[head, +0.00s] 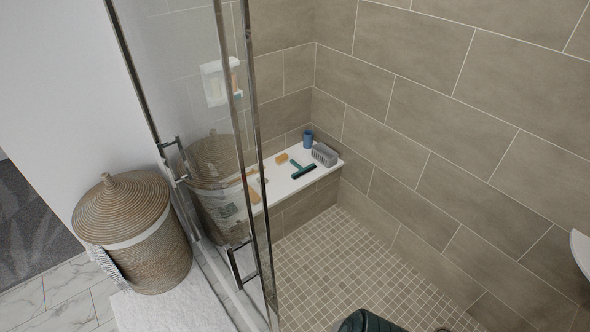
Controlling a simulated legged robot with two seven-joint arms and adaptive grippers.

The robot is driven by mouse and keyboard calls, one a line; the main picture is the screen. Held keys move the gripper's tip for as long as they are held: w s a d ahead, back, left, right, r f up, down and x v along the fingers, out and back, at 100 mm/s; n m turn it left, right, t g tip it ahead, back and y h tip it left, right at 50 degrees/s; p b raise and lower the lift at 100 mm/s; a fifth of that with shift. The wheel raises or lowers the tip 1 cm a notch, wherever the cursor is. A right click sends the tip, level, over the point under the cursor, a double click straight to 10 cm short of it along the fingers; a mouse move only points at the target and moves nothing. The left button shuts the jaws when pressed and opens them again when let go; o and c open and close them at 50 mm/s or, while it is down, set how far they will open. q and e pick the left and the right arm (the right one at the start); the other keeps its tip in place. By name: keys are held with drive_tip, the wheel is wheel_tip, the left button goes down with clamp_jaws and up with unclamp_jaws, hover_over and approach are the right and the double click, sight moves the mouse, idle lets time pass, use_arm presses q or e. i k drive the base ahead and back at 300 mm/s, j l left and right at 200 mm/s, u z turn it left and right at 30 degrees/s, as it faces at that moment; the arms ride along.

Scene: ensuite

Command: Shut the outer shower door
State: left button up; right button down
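The shower door (190,75) is clear glass in chrome frames at the left of the head view. Two upright chrome edges (259,150) stand close together, so glass panels seem to overlap there. One chrome handle (172,162) is near the left frame, and another (243,264) is low by the right edges. To the right of these edges the view into the shower is unobstructed by glass. I cannot tell for sure which panel is the outer one. Neither of my grippers is in view.
A lidded wicker basket (150,245) stands left of the door on a white mat (170,308). A white bench (322,175) inside holds a blue cup (308,138), grey basket (324,155) and squeegee (303,170). A dark teal object (366,322) shows at the bottom edge. The tiled floor (345,255) is mostly clear.

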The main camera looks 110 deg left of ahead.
sight(220, 241)
drive_tip(key=u, duration=4.4)
drive_tip(key=i+j+z, duration=0.15)
drive_tip(key=j+z, duration=0.15)
drive_tip(key=z, duration=0.15)
drive_tip(key=i+j+z, duration=0.1)
drive_tip(key=j+z, duration=0.55)
drive_tip(key=z, duration=0.2)
